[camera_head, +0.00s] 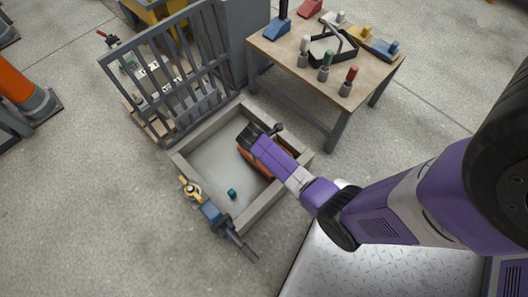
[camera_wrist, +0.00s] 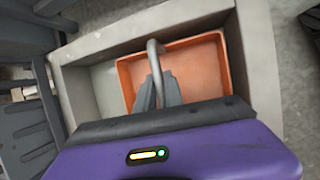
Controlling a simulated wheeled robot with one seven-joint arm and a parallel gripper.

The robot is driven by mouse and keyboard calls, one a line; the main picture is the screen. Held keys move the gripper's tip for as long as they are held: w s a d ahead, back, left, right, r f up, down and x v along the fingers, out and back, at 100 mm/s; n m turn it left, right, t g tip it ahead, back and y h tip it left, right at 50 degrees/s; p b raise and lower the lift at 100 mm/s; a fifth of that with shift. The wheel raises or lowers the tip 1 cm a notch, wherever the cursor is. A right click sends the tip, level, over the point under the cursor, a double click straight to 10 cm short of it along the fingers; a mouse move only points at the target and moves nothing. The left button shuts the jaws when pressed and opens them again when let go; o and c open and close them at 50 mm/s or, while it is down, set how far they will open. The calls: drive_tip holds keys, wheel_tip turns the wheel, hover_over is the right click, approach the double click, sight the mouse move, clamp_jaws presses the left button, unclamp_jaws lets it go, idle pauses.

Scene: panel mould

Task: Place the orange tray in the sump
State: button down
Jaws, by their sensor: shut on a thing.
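The orange tray (camera_wrist: 200,65) is within the walls of the grey sump (camera_head: 263,203), toward its right side. In the head view my arm partly covers the tray (camera_head: 286,149). The sump wall (camera_wrist: 256,62) surrounds the tray in the wrist view. My gripper (camera_wrist: 158,88) is over the tray, its fingers shut at a grey bent handle (camera_wrist: 153,50) that rises over the tray. I cannot tell whether the tray rests on the sump floor or hangs just above it. The lower part of the tray is hidden behind my gripper body in the wrist view.
A small teal piece (camera_head: 232,193) lies on the sump floor. A grey barred gate (camera_head: 178,72) stands behind the sump. A workbench (camera_head: 375,73) with coloured tools stands at the back right.

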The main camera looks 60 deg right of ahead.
drive_tip(key=shift+d+f+b, duration=0.1)
drive_tip(key=shift+f+b, duration=1.4)
drive_tip(key=shift+f, duration=1.4)
drive_tip(key=shift+f, duration=0.15)
drive_tip(key=c, duration=1.5)
unclamp_jaws()
drive_tip(key=shift+o, duration=0.2)
